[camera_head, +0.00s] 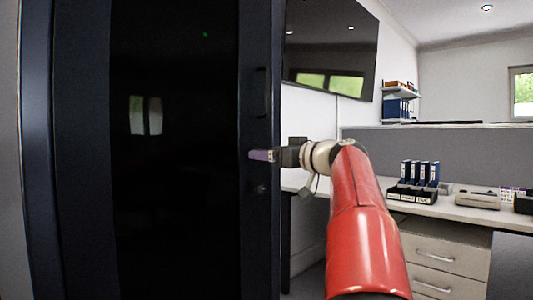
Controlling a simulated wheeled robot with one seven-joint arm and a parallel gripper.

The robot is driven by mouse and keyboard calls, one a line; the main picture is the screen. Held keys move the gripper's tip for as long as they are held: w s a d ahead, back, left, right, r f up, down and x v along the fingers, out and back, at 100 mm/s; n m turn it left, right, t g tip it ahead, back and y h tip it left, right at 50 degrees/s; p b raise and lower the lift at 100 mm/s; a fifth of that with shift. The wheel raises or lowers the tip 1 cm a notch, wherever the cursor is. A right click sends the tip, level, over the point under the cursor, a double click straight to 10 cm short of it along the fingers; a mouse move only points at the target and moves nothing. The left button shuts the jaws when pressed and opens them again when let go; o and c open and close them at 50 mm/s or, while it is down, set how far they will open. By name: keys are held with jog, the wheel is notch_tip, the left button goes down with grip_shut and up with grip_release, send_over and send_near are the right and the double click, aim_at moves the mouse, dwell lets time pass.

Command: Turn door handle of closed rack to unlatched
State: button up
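The rack (75,150) is a tall black cabinet on the left, with a dark glass door that looks closed. A dark vertical handle (262,92) is on the door's right frame. A small dark fitting (260,188), perhaps a lock, is lower on the same frame. My gripper (260,155) points left in front of the frame, below the handle and above the fitting. Its pale purple fingertips appear near the door, but I cannot tell if they touch it. I see the fingers from the side, so their gap is hidden. Nothing visible is held.
A white desk (480,213) with binders (419,176), a grey device (478,199) and drawers (440,258) stands on the right. A grey partition (460,150) runs behind it. A wall screen (331,45) hangs to the right of the rack.

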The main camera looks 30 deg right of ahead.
jog(key=shift+x, duration=0.95)
jog(key=c, duration=1)
jog(key=shift+m, duration=0.4)
jog(key=shift+m+p, duration=2.95)
jog(key=shift+m, duration=5.65)
